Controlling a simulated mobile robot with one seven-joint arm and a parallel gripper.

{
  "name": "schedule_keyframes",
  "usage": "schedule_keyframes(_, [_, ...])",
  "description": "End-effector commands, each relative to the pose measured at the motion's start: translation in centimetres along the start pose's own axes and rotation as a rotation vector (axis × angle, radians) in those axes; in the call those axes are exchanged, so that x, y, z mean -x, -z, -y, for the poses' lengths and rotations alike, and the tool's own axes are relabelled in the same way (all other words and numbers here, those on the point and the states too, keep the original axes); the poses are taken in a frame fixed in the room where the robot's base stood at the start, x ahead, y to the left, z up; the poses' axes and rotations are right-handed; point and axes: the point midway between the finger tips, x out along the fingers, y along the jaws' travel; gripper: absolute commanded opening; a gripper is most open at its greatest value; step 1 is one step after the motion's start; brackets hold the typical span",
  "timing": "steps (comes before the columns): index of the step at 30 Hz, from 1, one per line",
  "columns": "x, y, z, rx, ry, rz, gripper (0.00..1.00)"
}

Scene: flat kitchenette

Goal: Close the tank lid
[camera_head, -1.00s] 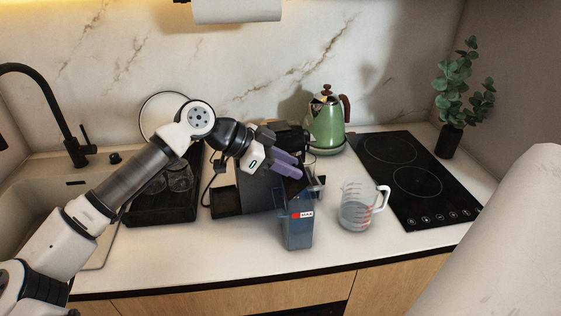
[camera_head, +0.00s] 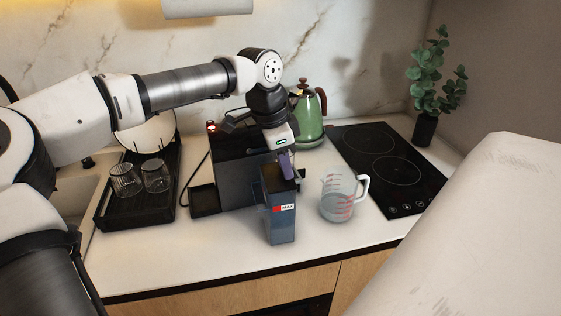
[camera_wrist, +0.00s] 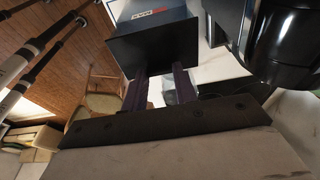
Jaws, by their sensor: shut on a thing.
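The water tank (camera_head: 281,225), a dark blue box with a red and white label, stands upright on the counter in the head view. Its dark lid (camera_head: 277,180) lies over the top and looks about level; a small gap cannot be ruled out. In the wrist view the lid (camera_wrist: 155,48) is a dark flat panel beyond the fingers, with the label above it. My gripper (camera_head: 287,168) points down at the tank's rear top edge, its purple fingers shut on the lid. The wrist view shows the fingertips (camera_wrist: 160,72) at the lid's edge; the exact contact is hidden.
A black coffee machine (camera_head: 228,165) stands close behind and left of the tank. A measuring jug (camera_head: 338,200) is just to the right. A green kettle (camera_head: 309,118), a hob (camera_head: 395,170) and a black rack (camera_head: 135,212) with glasses surround them. The front counter is clear.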

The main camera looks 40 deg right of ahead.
Motion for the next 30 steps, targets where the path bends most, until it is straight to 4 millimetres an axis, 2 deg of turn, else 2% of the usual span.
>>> schedule_keyframes(19, [-0.42, 0.13, -0.08, -0.001, -0.004, 0.055, 0.06])
schedule_keyframes(20, [-0.42, 0.13, -0.08, -0.001, -0.004, 0.055, 0.30])
schedule_keyframes(24, [-0.41, 0.13, -0.07, -0.001, -0.003, 0.055, 0.48])
schedule_keyframes(25, [-0.40, 0.13, -0.07, -0.001, -0.003, 0.055, 0.51])
schedule_keyframes(30, [-0.37, 0.13, -0.04, -0.001, -0.002, 0.054, 0.51])
